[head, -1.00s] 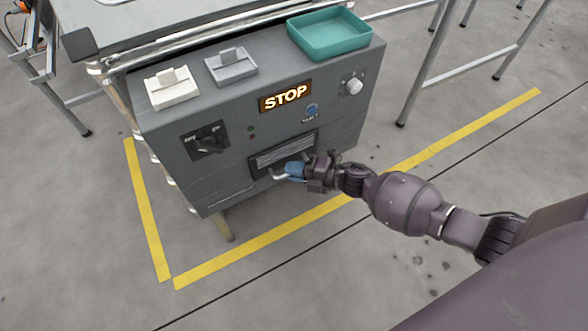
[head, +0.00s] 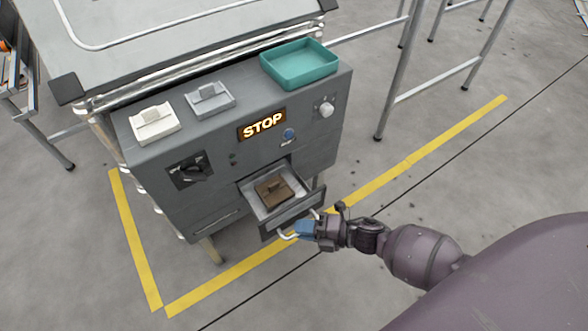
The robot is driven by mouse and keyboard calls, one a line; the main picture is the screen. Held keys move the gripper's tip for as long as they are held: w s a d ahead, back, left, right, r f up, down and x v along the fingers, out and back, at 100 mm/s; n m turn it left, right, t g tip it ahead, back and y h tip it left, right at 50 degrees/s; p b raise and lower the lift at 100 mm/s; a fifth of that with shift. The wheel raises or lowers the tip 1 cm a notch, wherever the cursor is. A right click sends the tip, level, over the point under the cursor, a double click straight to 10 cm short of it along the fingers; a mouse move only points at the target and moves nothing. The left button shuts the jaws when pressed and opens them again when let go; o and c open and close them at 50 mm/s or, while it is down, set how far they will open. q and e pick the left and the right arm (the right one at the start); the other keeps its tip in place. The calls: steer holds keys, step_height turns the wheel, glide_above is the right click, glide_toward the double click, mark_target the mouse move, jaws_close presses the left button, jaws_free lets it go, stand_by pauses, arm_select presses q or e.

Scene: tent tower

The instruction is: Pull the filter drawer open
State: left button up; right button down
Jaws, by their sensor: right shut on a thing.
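The filter drawer (head: 293,212) stands pulled out from the front of the grey cabinet (head: 215,208). A brown filter with a raised grip (head: 273,191) lies inside the drawer's light tray. My right gripper (head: 304,230) is shut on the drawer's pale bar handle (head: 287,236), its blue fingertips around the bar. The fingers hide part of the handle. My left gripper is not in view.
On the cabinet top are a white block (head: 153,123), a grey block (head: 210,98) and an empty teal tray (head: 299,66). The front has a lit STOP sign (head: 262,124), a dark rotary switch (head: 193,171), a blue button (head: 289,134) and a pale knob (head: 326,109). Yellow floor tape (head: 232,282) surrounds the cabinet.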

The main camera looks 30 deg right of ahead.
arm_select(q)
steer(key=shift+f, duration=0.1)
arm_select(e)
steer(key=shift+s, duration=0.55)
steer(key=c, duration=1.4)
jaws_free()
steer(key=shift+c, duration=0.2)
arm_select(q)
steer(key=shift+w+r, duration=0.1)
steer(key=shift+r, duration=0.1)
arm_select(e)
steer(key=shift+d, duration=0.1)
arm_select(q)
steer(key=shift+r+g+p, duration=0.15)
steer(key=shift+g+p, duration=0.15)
steer(key=shift+p, duration=0.6)
arm_select(e)
steer(key=v, duration=1)
steer(key=shift+s+d, duration=0.25)
steer(key=shift+s, duration=0.05)
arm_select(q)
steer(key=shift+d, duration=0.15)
